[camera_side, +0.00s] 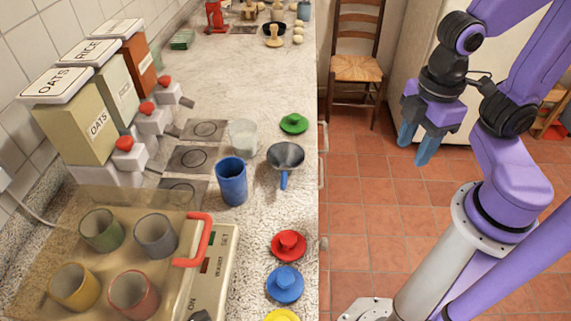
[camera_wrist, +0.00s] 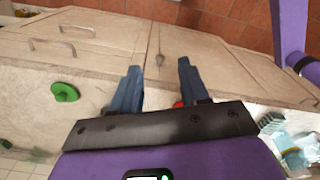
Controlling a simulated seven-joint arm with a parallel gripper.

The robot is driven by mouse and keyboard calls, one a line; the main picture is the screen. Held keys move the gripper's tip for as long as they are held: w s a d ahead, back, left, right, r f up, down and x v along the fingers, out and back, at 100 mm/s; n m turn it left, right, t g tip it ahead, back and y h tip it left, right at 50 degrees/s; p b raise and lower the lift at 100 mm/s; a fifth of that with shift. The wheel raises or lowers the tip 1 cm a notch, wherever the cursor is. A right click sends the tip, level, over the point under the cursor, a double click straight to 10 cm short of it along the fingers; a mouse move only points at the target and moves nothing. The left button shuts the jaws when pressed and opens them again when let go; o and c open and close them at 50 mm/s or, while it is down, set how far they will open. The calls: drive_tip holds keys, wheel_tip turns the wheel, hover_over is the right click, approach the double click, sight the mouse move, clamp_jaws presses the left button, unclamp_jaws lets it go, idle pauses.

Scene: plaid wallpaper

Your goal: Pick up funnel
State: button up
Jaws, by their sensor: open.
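My gripper (camera_side: 416,146) has blue fingers and hangs over the tiled floor, right of the counter and well apart from the funnel. In the wrist view my gripper (camera_wrist: 158,72) is open and empty, with cabinet fronts beyond it. I cannot make out the funnel in the wrist view.
A blue cup (camera_side: 232,182) and a whitish cup (camera_side: 243,137) stand left of the funnel. Green (camera_side: 294,124), red (camera_side: 289,245) and blue (camera_side: 285,284) lids lie along the counter edge. Dispensers (camera_side: 75,125) and a clear-covered machine (camera_side: 222,265) stand left. A chair (camera_side: 357,65) stands behind.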

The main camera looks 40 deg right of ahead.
drive_tip(key=w+a+r+n, duration=0.2)
drive_tip(key=w+a+n, duration=0.5)
drive_tip(key=w, duration=0.2)
drive_tip(key=w+a+r+n, duration=0.3)
drive_tip(key=w+a+n, duration=0.3)
drive_tip(key=w+a, duration=0.25)
hover_over(284, 174)
drive_tip(key=shift+n, duration=0.3)
drive_tip(key=f, duration=1.2)
drive_tip(key=shift+s+d, duration=0.15)
drive_tip(key=shift+s, duration=0.1)
drive_tip(key=shift+w+f, duration=0.15)
drive_tip(key=shift+f, duration=1.25)
drive_tip(key=shift+w+f, duration=0.1)
drive_tip(key=shift+f, duration=1.3)
clamp_jaws()
